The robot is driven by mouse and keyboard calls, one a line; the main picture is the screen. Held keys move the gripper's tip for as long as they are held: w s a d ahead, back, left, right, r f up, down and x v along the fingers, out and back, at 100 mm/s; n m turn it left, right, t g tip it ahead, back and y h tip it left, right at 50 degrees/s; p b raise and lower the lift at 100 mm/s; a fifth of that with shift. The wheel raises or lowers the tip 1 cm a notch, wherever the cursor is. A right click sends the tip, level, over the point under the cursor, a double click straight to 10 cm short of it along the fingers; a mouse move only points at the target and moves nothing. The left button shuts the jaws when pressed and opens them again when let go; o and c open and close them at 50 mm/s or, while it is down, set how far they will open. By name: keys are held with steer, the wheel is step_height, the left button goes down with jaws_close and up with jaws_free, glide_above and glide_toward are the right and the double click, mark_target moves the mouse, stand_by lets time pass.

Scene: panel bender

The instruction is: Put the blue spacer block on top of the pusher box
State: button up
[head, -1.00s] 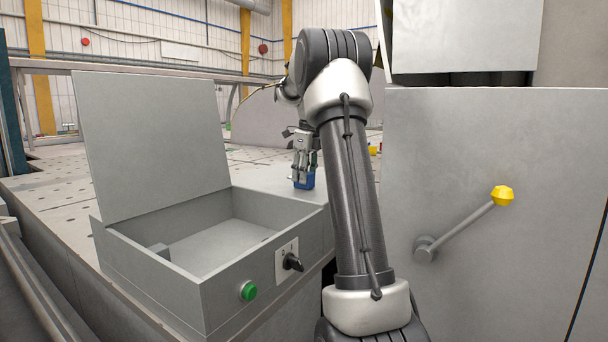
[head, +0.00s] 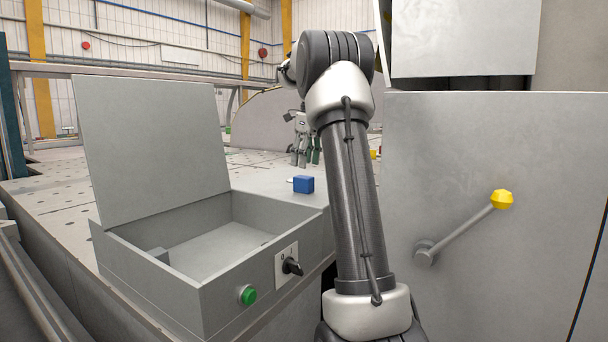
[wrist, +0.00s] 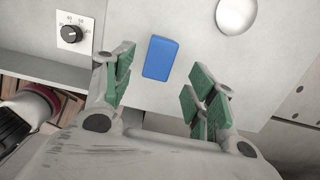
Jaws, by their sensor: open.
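The blue spacer block (head: 303,184) rests on the smooth grey top of a low box, seemingly the pusher box (head: 262,179), behind the open control box. In the wrist view the block (wrist: 160,58) lies flat on that grey surface (wrist: 190,20), between the finger lines and apart from both fingers. My gripper (head: 304,160) is open and empty, raised above and beyond the block. Its green-padded fingers also show in the wrist view (wrist: 163,85). My arm hides part of the right side of the surface.
An open grey box (head: 215,245) with raised lid, green button and black switch stands in front. A machine cabinet (head: 490,150) with a yellow-knobbed lever is at right. In the wrist view a dial (wrist: 73,31) and a white dome (wrist: 236,15) are near the block.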

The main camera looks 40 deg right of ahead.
mark_target(307, 177)
step_height(307, 177, up, 5)
steer(key=s+a+n+t, duration=0.1)
steer(key=s+a+n, duration=1.3)
steer(key=a+n, duration=0.1)
steer(key=s+a+f+n+t, duration=0.1)
steer(key=s+a+f+n, duration=0.2)
steer(key=s+f+n, duration=0.4)
steer(key=s+a+f+n+t, duration=0.1)
steer(key=s+a+f+n, duration=0.3)
steer(key=s+f+n, duration=0.4)
steer(key=shift+s+a+n, duration=0.15)
steer(key=shift+s+n, duration=0.65)
steer(key=shift+n, duration=0.3)
